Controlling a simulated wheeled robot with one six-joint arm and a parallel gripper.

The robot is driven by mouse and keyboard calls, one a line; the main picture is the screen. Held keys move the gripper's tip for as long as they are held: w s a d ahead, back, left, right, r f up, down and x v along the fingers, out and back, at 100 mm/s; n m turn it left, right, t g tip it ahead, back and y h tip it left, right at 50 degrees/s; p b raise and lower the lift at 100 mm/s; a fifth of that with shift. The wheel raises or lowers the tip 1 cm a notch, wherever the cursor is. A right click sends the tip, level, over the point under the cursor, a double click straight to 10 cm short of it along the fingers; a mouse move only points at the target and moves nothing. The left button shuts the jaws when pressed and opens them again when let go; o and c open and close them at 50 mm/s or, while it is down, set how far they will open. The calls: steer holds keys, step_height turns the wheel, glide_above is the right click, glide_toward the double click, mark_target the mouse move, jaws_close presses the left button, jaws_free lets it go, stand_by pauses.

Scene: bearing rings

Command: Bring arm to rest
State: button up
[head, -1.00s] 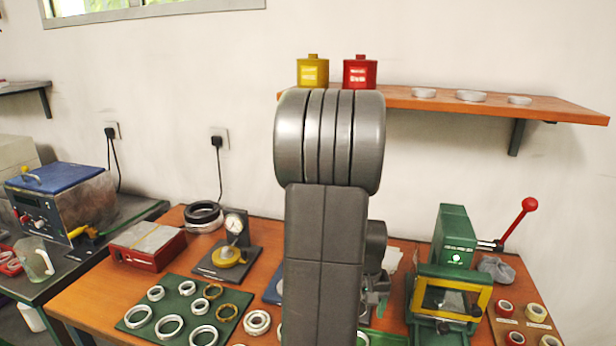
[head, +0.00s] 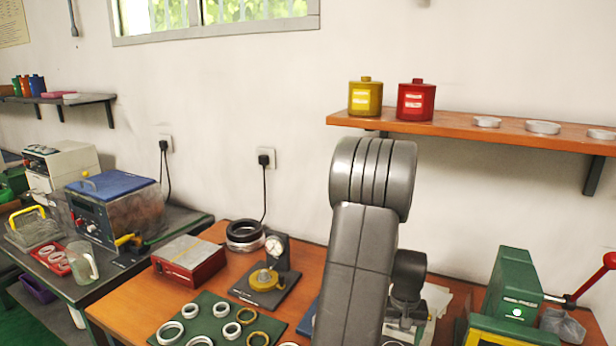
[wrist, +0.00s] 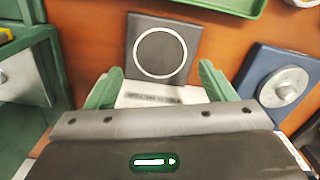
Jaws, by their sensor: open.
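My gripper (wrist: 160,92) shows in the wrist view with its two green fingers spread apart and nothing between them. Beyond the fingers lies a dark square plate (wrist: 184,35) with a pale ring outline on it. A pale labelled strip (wrist: 150,97) shows between the fingers. In the head view my arm stands upright in front of the wooden bench (head: 120,305), and my gripper is hidden behind it.
A green press (head: 515,285) with a red-knobbed lever stands right of my arm. A dial gauge stand (head: 275,270), a green mat (head: 195,335) with several rings and a red box (head: 188,262) are at left. A shelf (head: 460,130) hangs behind.

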step_height(320, 180, down, 3)
steer(key=shift+f, duration=0.1)
steer(key=shift+w, duration=0.1)
steer(key=shift+r, duration=2.1)
steer(key=shift+r, duration=0.1)
